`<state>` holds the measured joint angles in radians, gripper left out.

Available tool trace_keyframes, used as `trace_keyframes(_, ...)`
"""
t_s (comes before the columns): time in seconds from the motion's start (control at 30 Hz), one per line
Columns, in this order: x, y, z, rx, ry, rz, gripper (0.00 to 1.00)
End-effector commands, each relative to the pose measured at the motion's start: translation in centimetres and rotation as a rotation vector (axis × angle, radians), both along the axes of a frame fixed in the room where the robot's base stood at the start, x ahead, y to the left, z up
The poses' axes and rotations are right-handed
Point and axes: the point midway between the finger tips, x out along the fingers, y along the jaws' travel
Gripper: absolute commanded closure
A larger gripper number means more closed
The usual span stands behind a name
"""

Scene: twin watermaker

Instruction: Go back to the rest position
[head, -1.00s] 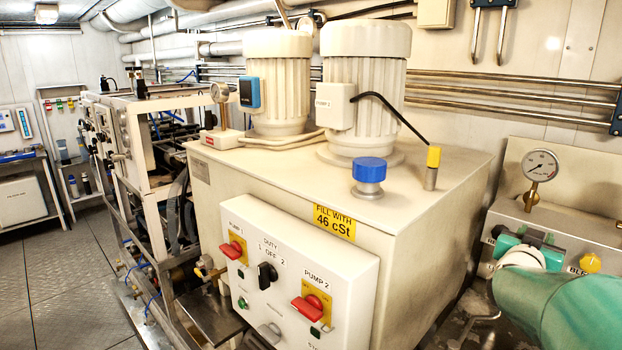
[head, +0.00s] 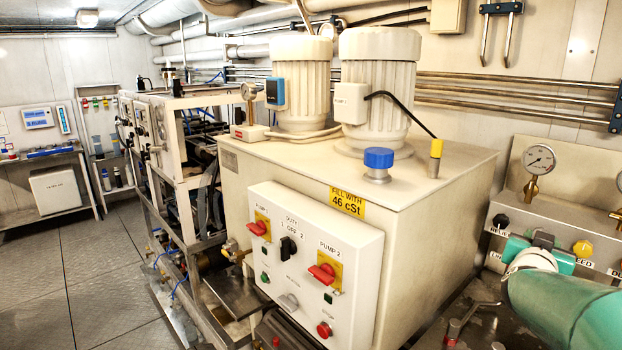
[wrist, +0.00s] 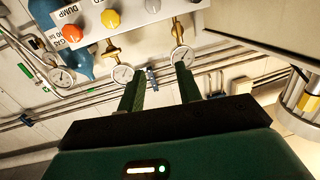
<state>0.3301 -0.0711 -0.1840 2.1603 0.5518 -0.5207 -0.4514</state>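My gripper (wrist: 160,80) shows in the wrist view with its two dark green fingers apart and nothing between them. It points towards a wall with gauges and pipes and seems clear of them. In the head view, my green arm (head: 565,305) reaches in from the lower right edge, in front of a valve panel (head: 515,215). The fingers cannot be made out there.
A large cream tank (head: 450,190) with two motors and a pump switch box (head: 315,265) stands in the middle. A pressure gauge (head: 540,160) stands right of it. The wrist view shows an orange knob (wrist: 72,34) and a yellow knob (wrist: 110,18). Open floor (head: 95,270) lies left.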

Motion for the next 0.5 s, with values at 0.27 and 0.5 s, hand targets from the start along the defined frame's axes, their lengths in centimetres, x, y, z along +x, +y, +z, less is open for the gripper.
trace_keyframes(0.27,0.9,9.0,-0.9,0.124,0.100,0.249,0.65)
trace_keyframes(0.5,-2.6,21.0,-3.4,0.259,0.324,0.539,0.65)
